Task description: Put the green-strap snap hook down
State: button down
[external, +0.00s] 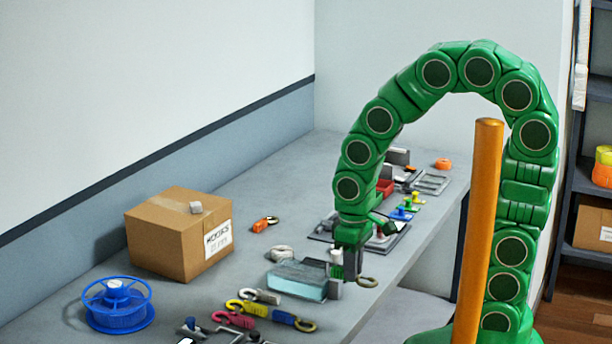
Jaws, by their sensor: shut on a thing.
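My gripper (347,272) points down, low over the grey bench near its front edge. It is shut on the snap hook (367,281); a dull brass-coloured loop shows just right of the jaws. I cannot tell whether the hook touches the bench top.
A pale glassy block (298,280) lies just left of my gripper. Snap hooks with yellow (247,308), magenta (232,320) and blue (283,317) straps lie at front. A cardboard box (160,240) and blue spool (117,305) stand left. Small parts and trays (395,240) lie behind.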

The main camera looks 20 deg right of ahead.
jog(key=shift+s+d+r, duration=0.75)
jog(key=shift+d+r, duration=0.05)
jog(key=shift+d, duration=0.1)
